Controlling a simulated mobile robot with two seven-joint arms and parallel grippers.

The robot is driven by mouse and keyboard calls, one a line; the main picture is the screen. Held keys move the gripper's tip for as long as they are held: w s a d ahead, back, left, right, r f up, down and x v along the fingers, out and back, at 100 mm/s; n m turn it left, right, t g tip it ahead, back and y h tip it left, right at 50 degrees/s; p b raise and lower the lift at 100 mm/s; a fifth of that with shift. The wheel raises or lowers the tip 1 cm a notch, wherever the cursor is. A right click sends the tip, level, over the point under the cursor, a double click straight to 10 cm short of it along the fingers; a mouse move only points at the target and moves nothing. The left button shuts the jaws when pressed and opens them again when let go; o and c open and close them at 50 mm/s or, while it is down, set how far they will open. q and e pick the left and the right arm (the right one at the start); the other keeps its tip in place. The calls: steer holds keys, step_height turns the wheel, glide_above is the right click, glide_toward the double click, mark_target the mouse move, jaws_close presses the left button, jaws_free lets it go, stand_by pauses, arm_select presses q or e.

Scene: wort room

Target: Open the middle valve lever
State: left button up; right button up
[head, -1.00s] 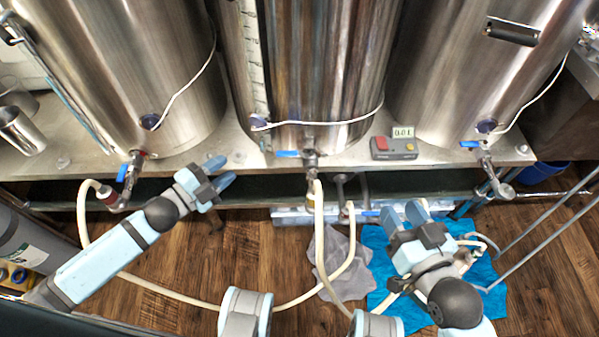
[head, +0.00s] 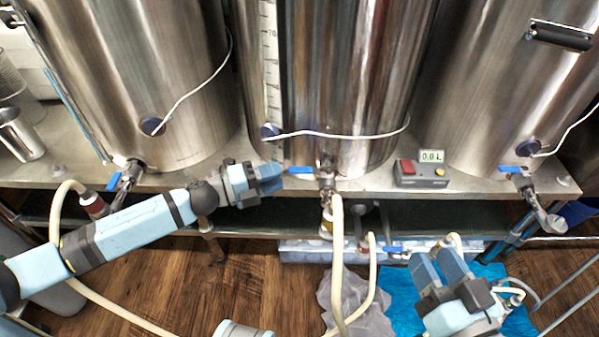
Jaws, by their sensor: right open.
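The middle valve (head: 326,178) sits at the foot of the middle steel tank (head: 340,80). Its blue lever (head: 301,170) points left, across the outlet, roughly level. My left gripper (head: 272,178) is just left of the lever's tip, with its fingers pointing right toward it. A small gap seems to show between them, though depth is hard to judge. The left fingers overlap in this view, so their opening is unclear. My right gripper (head: 438,266) is open and empty, low on the right, in front of the bench and well away from the middle lever.
A left valve (head: 128,178) and a right valve (head: 522,178) have blue levers too. A meter box (head: 422,174) with a small display stands right of the middle valve. Pale hoses (head: 337,260) hang below the bench. A grey cloth and a blue cloth (head: 402,312) lie on the floor.

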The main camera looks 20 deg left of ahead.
mark_target(299, 168)
arm_select(q)
steer(key=b+x, duration=0.1)
steer(key=x, duration=0.5)
steer(key=shift+w+d, duration=0.1)
steer(key=shift+d, duration=0.05)
arm_select(e)
step_height(299, 168, down, 2)
steer(key=shift+g, duration=0.3)
arm_select(q)
jaws_close()
arm_select(e)
steer(key=shift+r, duration=0.15)
